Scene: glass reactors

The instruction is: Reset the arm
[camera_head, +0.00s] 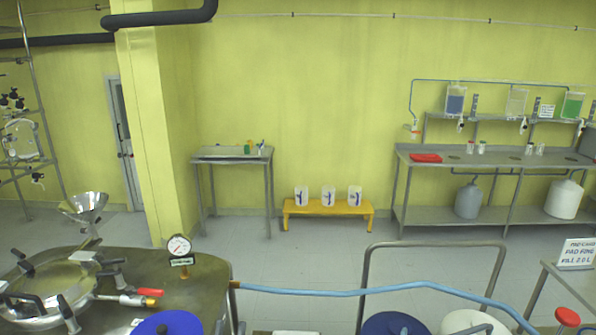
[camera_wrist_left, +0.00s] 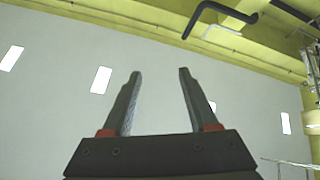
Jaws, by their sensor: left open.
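My left gripper (camera_wrist_left: 160,73) shows in the left wrist view. Its two dark fingers stand apart with nothing between them, so it is open and empty. I cannot make out either gripper clearly in the head view. My right gripper is not in view.
A metal reactor top (camera_head: 206,282) with a pressure gauge (camera_head: 179,246) fills the near left, beside a steel funnel (camera_head: 84,206). A blue hose (camera_head: 350,292) crosses the front. A yellow bench (camera_head: 328,208) and steel shelving (camera_head: 497,219) stand along the back wall. Mid-floor is clear.

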